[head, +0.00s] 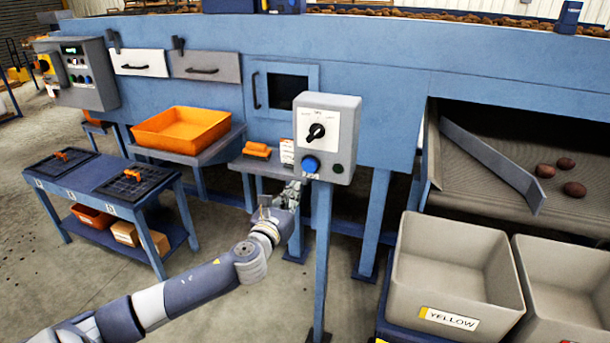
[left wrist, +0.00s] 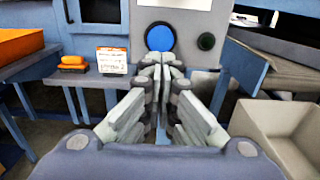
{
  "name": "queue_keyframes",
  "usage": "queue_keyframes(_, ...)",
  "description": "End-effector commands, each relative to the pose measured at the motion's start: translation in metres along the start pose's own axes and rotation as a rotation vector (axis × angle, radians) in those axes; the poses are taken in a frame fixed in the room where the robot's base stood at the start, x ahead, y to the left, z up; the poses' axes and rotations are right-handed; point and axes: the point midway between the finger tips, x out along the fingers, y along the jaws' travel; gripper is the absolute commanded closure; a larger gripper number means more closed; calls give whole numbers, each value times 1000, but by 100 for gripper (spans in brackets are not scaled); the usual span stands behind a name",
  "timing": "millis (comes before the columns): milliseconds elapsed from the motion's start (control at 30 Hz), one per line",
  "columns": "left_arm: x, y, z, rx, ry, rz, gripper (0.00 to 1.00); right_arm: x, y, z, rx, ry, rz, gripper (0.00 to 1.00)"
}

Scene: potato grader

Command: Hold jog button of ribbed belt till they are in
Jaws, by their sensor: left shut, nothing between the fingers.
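The blue jog button (head: 310,164) is on the lower left of a grey control box (head: 343,115), under a black rotary knob. The left wrist view shows the button (left wrist: 160,37) just beyond my left gripper (left wrist: 163,62). In the head view my left gripper (head: 291,190) is low, left of the box's post. Its fingers are shut and empty, with the tips just below the button; I cannot tell whether they touch. Three brown potatoes (head: 564,164) lie on the ribbed belt (head: 490,165) at right. My right gripper is out of view.
A grey crate labelled YELLOW (head: 455,270) stands below the belt, with another grey crate (head: 570,285) to its right. A slanted blue-grey guide (head: 490,160) crosses the belt. An orange tray (head: 182,130) and a blue table (head: 110,190) are at left.

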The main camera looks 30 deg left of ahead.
Motion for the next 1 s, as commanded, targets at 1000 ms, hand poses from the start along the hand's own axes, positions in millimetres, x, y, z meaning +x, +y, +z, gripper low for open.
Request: queue_keyframes(1000, 88, 0, 0, -1, 0, -1, 100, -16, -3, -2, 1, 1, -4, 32)
